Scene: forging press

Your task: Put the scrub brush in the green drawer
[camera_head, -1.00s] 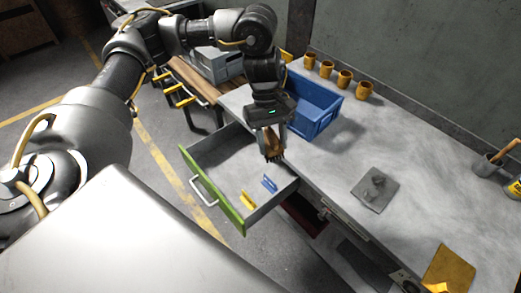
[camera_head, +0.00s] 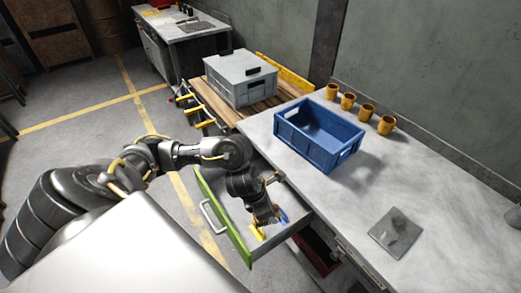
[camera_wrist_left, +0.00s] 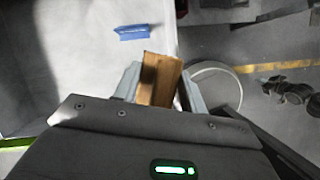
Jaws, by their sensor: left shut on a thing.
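The green drawer (camera_head: 223,220) stands pulled open, with a grey inside and a looped handle (camera_head: 212,216) on its front. My left gripper (camera_head: 266,221) is over the drawer's opening, low and near its right part. In the left wrist view my left gripper (camera_wrist_left: 158,88) is shut on the wooden scrub brush (camera_wrist_left: 160,78), which sits between its two fingers. I cannot tell whether the brush touches the drawer floor. The gripper mostly hides the brush in the head view. My right gripper is not in view.
A blue crate (camera_head: 318,138), several orange cups (camera_head: 348,101) and a grey plate (camera_head: 396,232) are on the bench. A grey box (camera_head: 240,78) stands behind.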

